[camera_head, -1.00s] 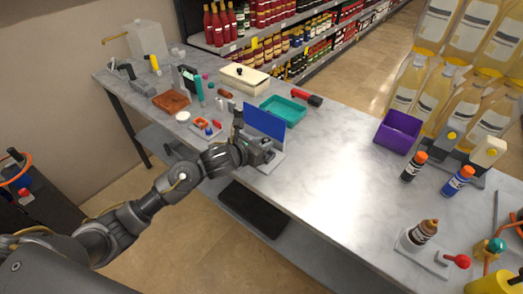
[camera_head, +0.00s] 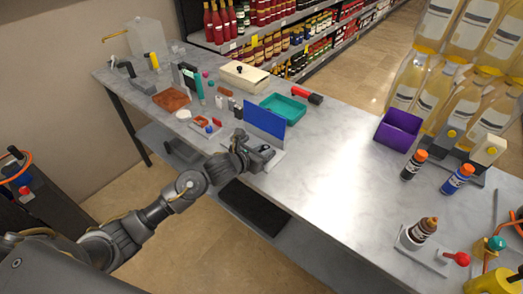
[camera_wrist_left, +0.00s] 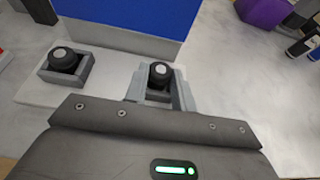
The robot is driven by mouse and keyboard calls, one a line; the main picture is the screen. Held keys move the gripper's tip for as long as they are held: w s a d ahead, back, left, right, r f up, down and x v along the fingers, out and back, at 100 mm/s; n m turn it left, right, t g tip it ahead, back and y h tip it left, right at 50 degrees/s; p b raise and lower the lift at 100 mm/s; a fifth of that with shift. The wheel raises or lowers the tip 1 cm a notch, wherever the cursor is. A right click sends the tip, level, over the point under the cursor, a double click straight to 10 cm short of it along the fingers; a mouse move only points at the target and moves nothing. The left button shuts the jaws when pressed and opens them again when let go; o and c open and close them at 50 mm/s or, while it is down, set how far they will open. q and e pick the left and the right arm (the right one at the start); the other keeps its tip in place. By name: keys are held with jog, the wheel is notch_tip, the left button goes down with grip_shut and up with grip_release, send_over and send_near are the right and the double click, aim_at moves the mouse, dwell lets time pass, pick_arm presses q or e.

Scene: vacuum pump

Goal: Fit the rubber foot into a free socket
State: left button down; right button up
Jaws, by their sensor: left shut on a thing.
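My left gripper (camera_wrist_left: 158,88) is shut on a black rubber foot (camera_wrist_left: 160,74) with a pale grey centre. It is over the right part of a white base plate (camera_wrist_left: 108,82), in front of an upright blue panel (camera_wrist_left: 140,14). Another black foot (camera_wrist_left: 62,59) sits in a grey square socket (camera_wrist_left: 76,77) left of the gripper. The fingers hide what is under the held foot, so I cannot tell whether it is in a socket. In the head view, the gripper (camera_head: 262,153) is just in front of the blue panel (camera_head: 264,121). My right gripper is not in view.
A teal tray (camera_head: 283,109) and a red-handled tool (camera_head: 308,96) lie behind the panel. Small parts and a brown block (camera_head: 171,99) crowd the left. A purple bin (camera_head: 398,130) and bottles (camera_head: 413,165) stand right. The tabletop (camera_head: 335,160) between is clear.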

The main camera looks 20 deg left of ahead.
pick_arm(q)
jog(key=shift+f, duration=0.2)
jog(key=c, duration=1.2)
grip_release()
jog(key=shift+o, duration=0.2)
jog(key=shift+r, duration=0.1)
jog(key=shift+r+p, duration=0.25)
jog(key=shift+p, duration=0.05)
jog(key=shift+r+p, duration=0.45)
jog(key=shift+p, duration=0.05)
jog(key=b+v, duration=0.2)
jog(key=v, duration=1)
jog(key=shift+f, duration=0.2)
